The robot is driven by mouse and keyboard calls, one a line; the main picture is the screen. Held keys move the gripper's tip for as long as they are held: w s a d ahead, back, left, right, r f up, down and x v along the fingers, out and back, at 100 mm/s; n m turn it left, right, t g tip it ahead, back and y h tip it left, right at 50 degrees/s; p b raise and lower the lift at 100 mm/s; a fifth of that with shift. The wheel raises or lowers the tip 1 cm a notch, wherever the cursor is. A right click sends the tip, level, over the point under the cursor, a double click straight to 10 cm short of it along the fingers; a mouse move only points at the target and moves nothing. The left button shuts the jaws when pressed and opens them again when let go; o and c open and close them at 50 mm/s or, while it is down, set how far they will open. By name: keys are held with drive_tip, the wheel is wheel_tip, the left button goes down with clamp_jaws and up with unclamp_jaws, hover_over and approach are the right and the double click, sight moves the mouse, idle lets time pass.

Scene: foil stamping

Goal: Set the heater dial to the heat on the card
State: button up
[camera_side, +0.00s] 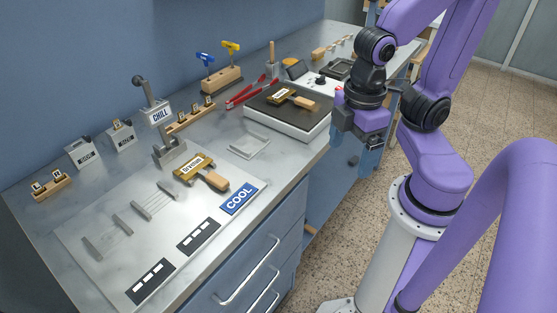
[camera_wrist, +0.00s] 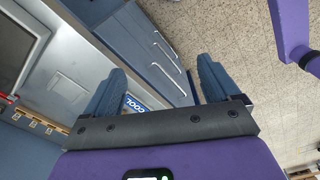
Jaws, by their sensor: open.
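A blue card reading COOL (camera_side: 238,198) lies at the front right of the white sheet on the bench. It also shows between my fingers in the wrist view (camera_wrist: 134,104). A white heater with a dark top plate (camera_side: 262,106) stands at the bench's front edge. A small black knob (camera_side: 320,80), which looks like the dial, sits on a white panel behind it; its setting is too small to read. My gripper (camera_side: 370,158) hangs right of the heater, beyond the bench edge, apart from the dial. In the wrist view my gripper (camera_wrist: 160,78) is open and empty.
A stamp with a wooden handle (camera_side: 307,103) lies on the heater and another (camera_side: 213,180) on the white sheet. A stand bears a CHILL sign (camera_side: 160,115). The floor side is free.

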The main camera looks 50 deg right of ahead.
drive_tip(key=shift+w, duration=0.1)
drive_tip(key=c, duration=0.5)
drive_tip(key=shift+n+t+h, duration=0.3)
drive_tip(key=shift+n, duration=0.1)
drive_tip(key=w, duration=0.2)
drive_tip(key=w+r, duration=0.1)
drive_tip(key=w, duration=0.3)
drive_tip(key=shift+w+a+r, duration=0.15)
drive_tip(key=shift+w+r, duration=0.2)
drive_tip(key=shift+c, duration=1.4)
drive_tip(key=w+d+r+n+h, duration=0.1)
drive_tip(key=w+d+r, duration=0.1)
drive_tip(key=w+d, duration=0.65)
drive_tip(key=w+d+r+n+h, duration=0.15)
drive_tip(key=w+d, duration=0.35)
drive_tip(key=w, duration=0.6)
drive_tip(key=r+g+h, duration=0.1)
drive_tip(key=g+h, duration=0.1)
hover_over(320, 77)
drive_tip(key=w+a, duration=0.1)
drive_tip(key=a, duration=0.6)
drive_tip(key=x, duration=1.1)
drive_tip(key=w+x, duration=0.1)
drive_tip(key=x, duration=0.4)
drive_tip(key=shift+s+d+f, duration=0.1)
drive_tip(key=shift+f, duration=0.1)
clamp_jaws()
